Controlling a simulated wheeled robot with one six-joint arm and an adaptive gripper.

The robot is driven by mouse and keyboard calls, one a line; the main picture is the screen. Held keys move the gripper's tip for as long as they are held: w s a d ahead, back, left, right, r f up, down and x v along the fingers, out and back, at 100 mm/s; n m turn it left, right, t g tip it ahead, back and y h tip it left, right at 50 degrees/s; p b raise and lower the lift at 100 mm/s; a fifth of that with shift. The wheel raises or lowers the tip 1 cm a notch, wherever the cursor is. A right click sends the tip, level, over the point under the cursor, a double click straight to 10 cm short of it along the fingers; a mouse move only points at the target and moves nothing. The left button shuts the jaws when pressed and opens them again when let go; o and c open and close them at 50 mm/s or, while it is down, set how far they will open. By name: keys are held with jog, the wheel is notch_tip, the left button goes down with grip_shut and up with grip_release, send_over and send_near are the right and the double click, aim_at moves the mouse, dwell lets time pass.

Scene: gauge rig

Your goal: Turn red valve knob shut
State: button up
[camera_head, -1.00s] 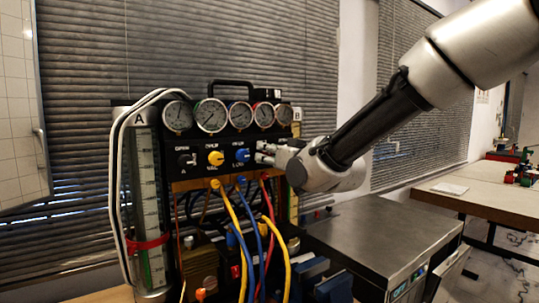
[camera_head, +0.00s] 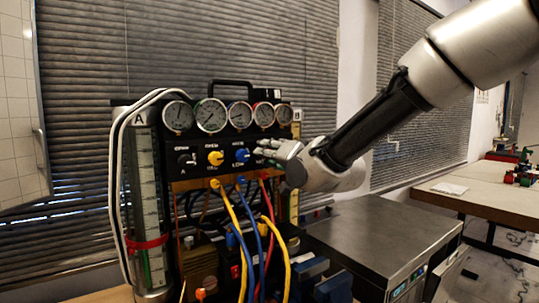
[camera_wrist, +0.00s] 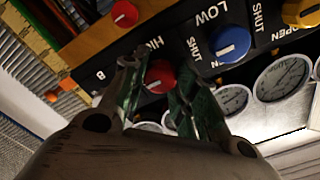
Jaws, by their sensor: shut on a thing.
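The red valve knob (camera_wrist: 160,76) shows in the wrist view between the two fingers of my gripper (camera_wrist: 158,85), which is shut on it. In the head view my gripper (camera_head: 267,148) reaches the right end of the black panel from the right and hides the red knob. The blue knob (camera_wrist: 230,43) is beside the red one, with LOW and SHUT lettering near it. It also shows in the head view (camera_head: 241,155). The yellow knob (camera_head: 215,158) is further left, with OPEN lettering by it in the wrist view.
Several round gauges (camera_head: 211,115) sit above the knobs. Blue, yellow and red hoses (camera_head: 262,240) hang below the panel. A glass column marked A (camera_head: 150,200) stands at the left. A steel-topped unit (camera_head: 385,230) is at the right.

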dwell(0.4)
jog(key=o, duration=1)
jog(key=v, duration=1.2)
jog(key=shift+f, duration=0.1)
